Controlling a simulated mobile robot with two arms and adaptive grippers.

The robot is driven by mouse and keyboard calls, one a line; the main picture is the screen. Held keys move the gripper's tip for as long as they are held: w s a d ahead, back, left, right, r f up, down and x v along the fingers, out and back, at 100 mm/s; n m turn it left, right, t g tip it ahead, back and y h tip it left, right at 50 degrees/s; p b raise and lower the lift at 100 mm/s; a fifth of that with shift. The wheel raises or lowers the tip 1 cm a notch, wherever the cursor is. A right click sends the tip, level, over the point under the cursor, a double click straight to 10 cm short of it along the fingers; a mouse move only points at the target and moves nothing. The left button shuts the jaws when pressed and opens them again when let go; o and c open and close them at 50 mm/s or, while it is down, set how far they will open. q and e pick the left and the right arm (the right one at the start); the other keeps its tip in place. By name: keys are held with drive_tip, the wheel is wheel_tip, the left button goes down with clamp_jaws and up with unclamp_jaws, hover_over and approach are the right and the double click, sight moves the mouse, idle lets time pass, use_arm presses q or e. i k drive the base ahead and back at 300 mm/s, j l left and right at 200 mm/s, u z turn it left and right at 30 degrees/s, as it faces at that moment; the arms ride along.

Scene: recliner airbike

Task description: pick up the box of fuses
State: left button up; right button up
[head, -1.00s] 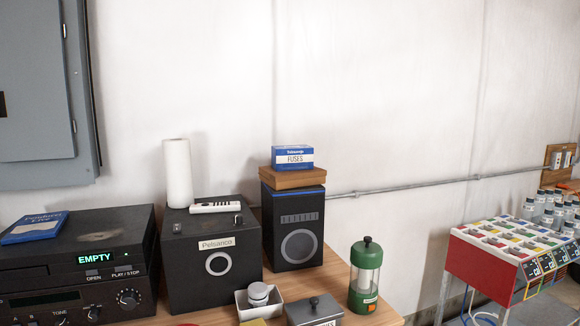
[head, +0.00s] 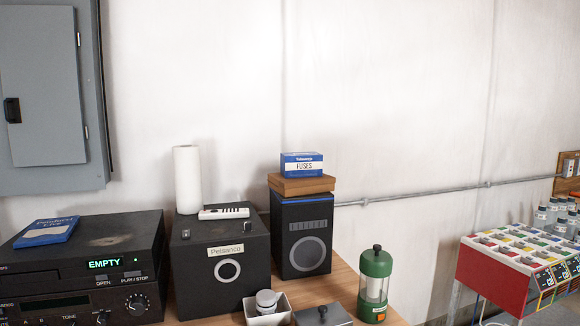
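The box of fuses (head: 302,164) is a small blue and white box labelled "FUSES" in the head view. It sits on a brown wooden block (head: 301,184), which rests on top of a black speaker (head: 302,234) with a round grey cone. The speaker stands on the wooden table near the wall. Neither of my grippers shows in the head view.
Left of the speaker stand a black Pelsanco box (head: 221,268) with a paper roll (head: 187,180) and a white remote (head: 224,212) on it. A green lantern (head: 375,283) stands right of the speaker. A red battery rack (head: 492,278) is farther right. A wall conduit (head: 450,191) runs behind.

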sight(303, 164)
drive_tip(key=i+l+u, duration=0.1)
drive_tip(key=u, duration=0.35)
drive_tip(key=l+u, duration=0.2)
drive_tip(key=u, duration=0.25)
drive_tip(key=l+u, duration=0.2)
drive_tip(key=u, duration=0.2)
drive_tip(key=l+u, duration=0.2)
drive_tip(key=u, duration=0.25)
drive_tip(key=i+l, duration=0.05)
